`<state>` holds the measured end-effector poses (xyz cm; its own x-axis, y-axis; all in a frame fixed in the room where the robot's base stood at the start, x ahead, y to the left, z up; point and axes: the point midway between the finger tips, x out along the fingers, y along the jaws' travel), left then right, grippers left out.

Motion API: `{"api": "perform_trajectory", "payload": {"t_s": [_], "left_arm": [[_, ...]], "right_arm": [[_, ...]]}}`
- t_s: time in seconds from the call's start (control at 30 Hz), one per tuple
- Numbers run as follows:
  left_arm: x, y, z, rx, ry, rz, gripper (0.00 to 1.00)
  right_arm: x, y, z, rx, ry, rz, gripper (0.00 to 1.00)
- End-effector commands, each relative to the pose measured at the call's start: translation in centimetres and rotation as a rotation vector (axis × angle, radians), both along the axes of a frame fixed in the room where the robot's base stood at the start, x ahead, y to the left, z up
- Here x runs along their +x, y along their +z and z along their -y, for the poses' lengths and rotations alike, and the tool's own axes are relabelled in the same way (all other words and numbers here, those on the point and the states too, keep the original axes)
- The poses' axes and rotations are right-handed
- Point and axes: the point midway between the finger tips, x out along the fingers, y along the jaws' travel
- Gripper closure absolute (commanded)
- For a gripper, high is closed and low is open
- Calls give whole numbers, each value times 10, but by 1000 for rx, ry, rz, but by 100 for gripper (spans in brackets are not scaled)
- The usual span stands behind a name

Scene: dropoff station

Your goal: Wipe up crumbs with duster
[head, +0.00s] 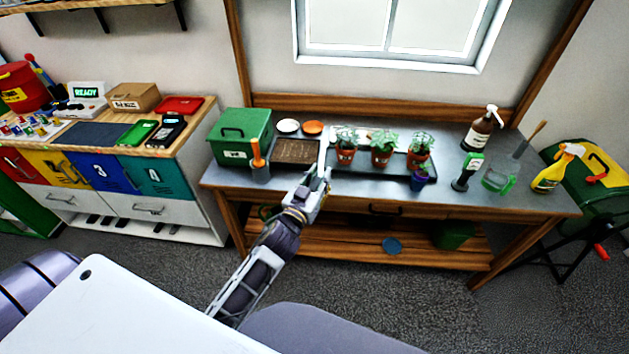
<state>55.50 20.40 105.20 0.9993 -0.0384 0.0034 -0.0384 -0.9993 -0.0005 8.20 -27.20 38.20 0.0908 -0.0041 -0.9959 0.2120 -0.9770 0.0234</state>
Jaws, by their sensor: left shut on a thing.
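My left gripper (322,174) reaches over the front edge of the bench, just right of a shallow brown tray (297,151). It is shut on a thin pale thing (323,151) that stands up from its fingers; I cannot tell whether this is the duster. I cannot make out any crumbs on the grey bench top (345,190); they may be too small or hidden by the gripper. My right gripper is not in view.
Potted plants (382,150) stand right of my gripper, and a small purple pot (419,180) is in front of them. A green box (240,137) and an orange-handled tool (257,155) are at left.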

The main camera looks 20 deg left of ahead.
Motion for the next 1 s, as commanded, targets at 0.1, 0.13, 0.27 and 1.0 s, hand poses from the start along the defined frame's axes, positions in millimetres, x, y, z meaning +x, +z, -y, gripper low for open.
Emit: {"api": "perform_trajectory", "payload": {"t_s": [0.1, 0.13, 0.27, 1.0], "left_arm": [[13, -7, 5, 3, -15, 3, 98], [16, -9, 6, 3, -19, 3, 98], [31, -14, 11, 4, -37, 5, 98], [115, -37, 25, 3, -108, 7, 98]], "right_arm": [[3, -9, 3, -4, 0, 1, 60], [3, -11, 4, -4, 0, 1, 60], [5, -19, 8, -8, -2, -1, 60], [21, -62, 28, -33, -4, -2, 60]]}}
